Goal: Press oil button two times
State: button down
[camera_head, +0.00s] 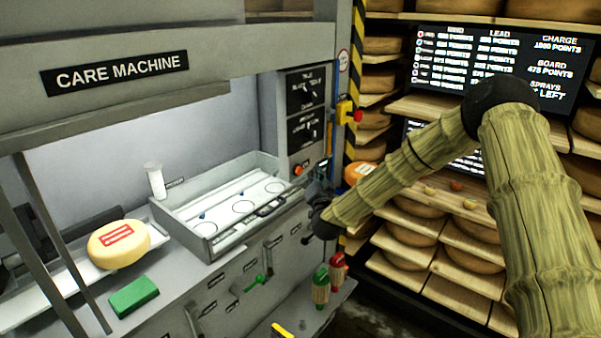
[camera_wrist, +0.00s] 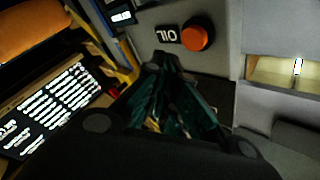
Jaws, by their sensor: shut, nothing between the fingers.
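The oil button is a round orange knob (camera_wrist: 198,38) on a grey panel, beside a black label reading OIL (camera_wrist: 167,35) in the wrist view. In the head view the orange button (camera_head: 297,170) shows small at the lower part of the machine's right-hand panel. My gripper (camera_wrist: 165,70) is shut and empty, its dark green fingers pointing toward the panel just below the label and button in the wrist view. A gap seems to lie between fingertips and button. In the head view my gripper (camera_head: 322,170) is just right of the button, small and dark.
A grey tray (camera_head: 213,232) with round marks lies left of the button. A yellow box with a red button (camera_head: 347,112) sits on the striped post above. Shelves of cheese wheels (camera_head: 415,205) stand at the right. Green and red bottles (camera_head: 321,288) stand below.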

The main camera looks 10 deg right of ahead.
jog(key=shift+s+d, duration=1)
jog(key=shift+s, duration=0.3)
dwell(1.1)
jog(key=s+a+f+n+g+y, duration=0.1)
jog(key=s+a+f+n+g, duration=0.15)
jog(key=s+f, duration=0.7)
jog(key=s+a+f+n+g+y, duration=0.15)
jog(key=s+a+f+g, duration=0.25)
jog(key=s+f, duration=0.55)
jog(key=s+a+f+n+g+y, duration=0.1)
jog(key=s+a+f+g+y, duration=0.3)
jog(key=f, duration=0.9)
jog(key=s+d+f+n+g+h, duration=0.1)
jog(key=s+f+g, duration=0.2)
jog(key=s, duration=0.9)
jog(key=s+d+f+n+g+h, duration=0.1)
jog(key=s+d+f+g, duration=0.1)
jog(key=s, duration=1.1)
jog(key=s+d+f+n+g+h, duration=0.1)
jog(key=s+f+g, duration=0.3)
jog(key=s, duration=0.9)
jog(key=shift+s+d+f+h+b, duration=0.25)
jog(key=shift+d+f+h+b, duration=0.15)
jog(key=shift+d+f+h, duration=0.25)
jog(key=shift+a+f, duration=0.1)
jog(key=shift+a, duration=0.05)
